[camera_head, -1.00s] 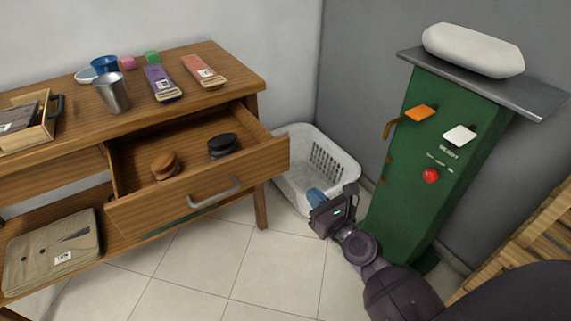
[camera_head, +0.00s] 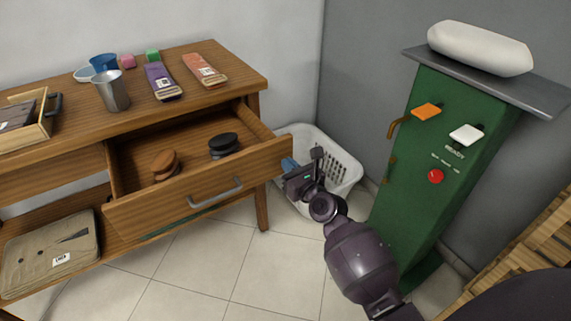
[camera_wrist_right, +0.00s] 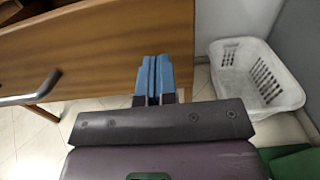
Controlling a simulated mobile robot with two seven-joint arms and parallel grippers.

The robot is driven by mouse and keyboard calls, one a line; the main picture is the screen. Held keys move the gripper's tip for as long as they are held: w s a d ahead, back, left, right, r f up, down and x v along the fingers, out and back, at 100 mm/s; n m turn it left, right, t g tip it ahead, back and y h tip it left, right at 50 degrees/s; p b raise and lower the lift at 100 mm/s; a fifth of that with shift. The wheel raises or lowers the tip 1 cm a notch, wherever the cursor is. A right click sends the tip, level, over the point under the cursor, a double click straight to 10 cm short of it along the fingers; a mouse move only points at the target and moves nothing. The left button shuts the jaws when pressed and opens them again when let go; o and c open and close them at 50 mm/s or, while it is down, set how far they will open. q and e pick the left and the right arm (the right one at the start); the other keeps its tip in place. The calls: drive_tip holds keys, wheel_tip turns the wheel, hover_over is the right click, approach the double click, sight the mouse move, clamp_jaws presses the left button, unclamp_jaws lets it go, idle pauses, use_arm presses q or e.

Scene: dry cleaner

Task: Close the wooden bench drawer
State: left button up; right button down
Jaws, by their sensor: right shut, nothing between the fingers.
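The wooden bench (camera_head: 185,103) stands at the left in the head view, and its drawer (camera_head: 165,205) is pulled out. The drawer front has a grey bar handle (camera_head: 215,193), which also shows at the left edge of the right wrist view (camera_wrist_right: 30,92). Inside the drawer lie a brown brush (camera_head: 165,165) and a black brush (camera_head: 223,146). My right gripper (camera_head: 288,166) is shut and empty by the right end of the drawer front. In the wrist view its blue fingertips (camera_wrist_right: 154,76) overlap the drawer front, right of the handle; contact cannot be told. My left gripper is not in view.
A white laundry basket (camera_head: 343,172) stands on the floor behind my right gripper. A green press cabinet (camera_head: 440,150) stands to the right. A metal cup (camera_head: 113,92) and several small items are on the bench top. Tiled floor (camera_head: 190,275) before the bench is clear.

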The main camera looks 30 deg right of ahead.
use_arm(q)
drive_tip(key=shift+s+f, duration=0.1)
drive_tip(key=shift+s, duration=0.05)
use_arm(e)
drive_tip(key=shift+w, duration=0.65)
drive_tip(key=shift+w, duration=0.1)
